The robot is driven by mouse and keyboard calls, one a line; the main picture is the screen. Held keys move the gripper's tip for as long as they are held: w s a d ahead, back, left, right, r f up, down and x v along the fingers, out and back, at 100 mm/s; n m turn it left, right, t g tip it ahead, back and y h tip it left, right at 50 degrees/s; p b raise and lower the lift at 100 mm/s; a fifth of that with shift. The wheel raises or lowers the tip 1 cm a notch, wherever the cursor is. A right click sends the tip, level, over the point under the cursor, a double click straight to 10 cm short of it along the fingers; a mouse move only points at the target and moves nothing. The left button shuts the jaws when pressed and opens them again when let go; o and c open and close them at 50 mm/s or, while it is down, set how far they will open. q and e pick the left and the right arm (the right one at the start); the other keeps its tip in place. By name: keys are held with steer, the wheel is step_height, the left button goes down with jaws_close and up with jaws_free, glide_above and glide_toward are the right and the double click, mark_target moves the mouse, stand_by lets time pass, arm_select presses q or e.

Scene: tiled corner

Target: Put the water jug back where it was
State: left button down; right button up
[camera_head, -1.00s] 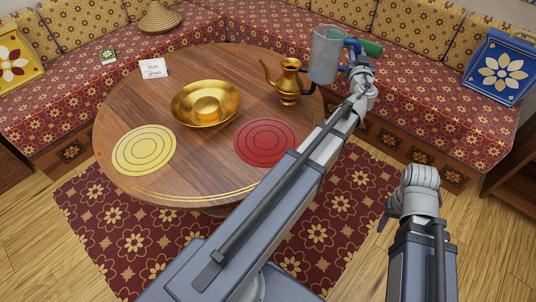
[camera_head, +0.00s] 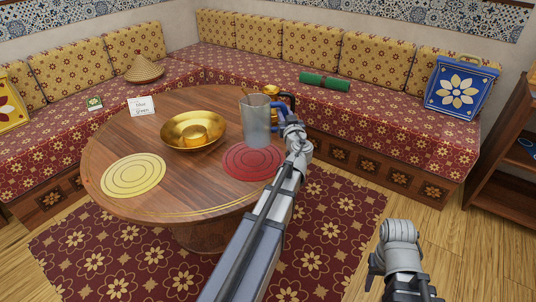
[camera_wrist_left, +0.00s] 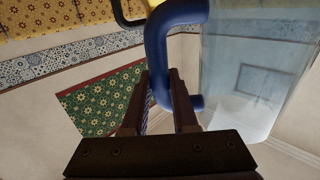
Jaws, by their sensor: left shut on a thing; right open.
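The water jug (camera_head: 256,122) is clear grey with a blue handle. In the head view it is held up in front of the gold pot (camera_head: 268,90), hiding most of it. My left gripper (camera_head: 282,116) is shut on the jug's handle. In the left wrist view the blue handle (camera_wrist_left: 158,50) passes between the fingers (camera_wrist_left: 160,98), and the clear body (camera_wrist_left: 250,70) is to the right. Whether the jug's base touches the table I cannot tell. My right gripper (camera_head: 374,274) is open and empty at the lower right, over the floor.
The round wooden table (camera_head: 108,140) carries a yellow mat (camera_head: 133,174), a red mat (camera_head: 245,163), a gold bowl (camera_head: 178,140) and a white card (camera_head: 142,106). A green roll (camera_head: 325,82) and a blue box (camera_head: 462,87) are on the corner sofa.

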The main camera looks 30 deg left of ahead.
arm_select(q)
step_height(320, 180, down, 10)
steer(key=b, duration=0.9)
steer(key=shift+r, duration=0.2)
steer(key=shift+f, duration=0.2)
steer(key=c, duration=0.7)
jaws_free()
steer(key=shift+r, duration=0.1)
steer(key=v, duration=1.2)
steer(key=shift+r, duration=0.15)
